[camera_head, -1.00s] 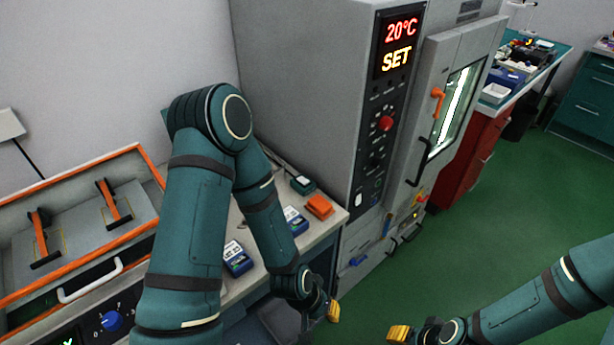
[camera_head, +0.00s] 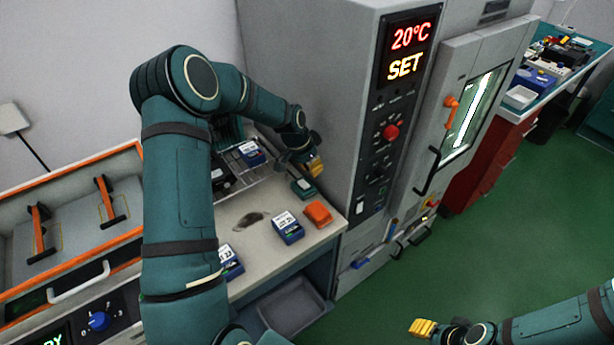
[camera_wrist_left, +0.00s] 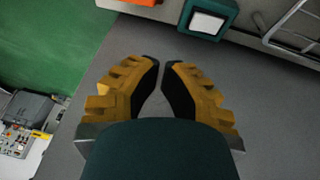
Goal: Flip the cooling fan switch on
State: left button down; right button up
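The tall grey chamber (camera_head: 320,90) carries a dark control panel (camera_head: 387,145) with a red knob (camera_head: 391,132), small dark controls and a pale rocker-like part (camera_head: 361,204) near its bottom. Labels are too small to read, so I cannot tell which control is the cooling fan switch. My left gripper (camera_head: 316,167) is left of this panel, beside the chamber's side and above the bench. In the left wrist view its fingertips (camera_wrist_left: 161,62) are close together with a narrow empty gap. My right gripper (camera_head: 424,328) is low over the floor; its finger gap is hidden.
On the bench (camera_head: 262,258) lie an orange block (camera_head: 318,213), a teal box (camera_head: 303,188), blue boxes (camera_head: 288,228) and a wire rack (camera_head: 258,174). An orange-rimmed unit (camera_head: 70,180) stands left. The chamber door handle (camera_head: 427,172) juts out. Green floor (camera_head: 480,265) is clear.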

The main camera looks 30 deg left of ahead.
pick_arm(q)
notch_tip(320, 180, up, 4)
send_over(308, 183)
jog(key=s+a, duration=0.2)
jog(key=s, duration=0.1)
jog(key=shift+a+m+y, duration=0.15)
jog(key=shift+m+y, duration=0.15)
jog(key=shift+w, duration=0.1)
jog(key=x, duration=0.4)
jog(key=s+x, duration=0.1)
jog(key=x, duration=0.8)
jog(key=shift+s+f, duration=0.1)
jog(key=shift+f, duration=0.45)
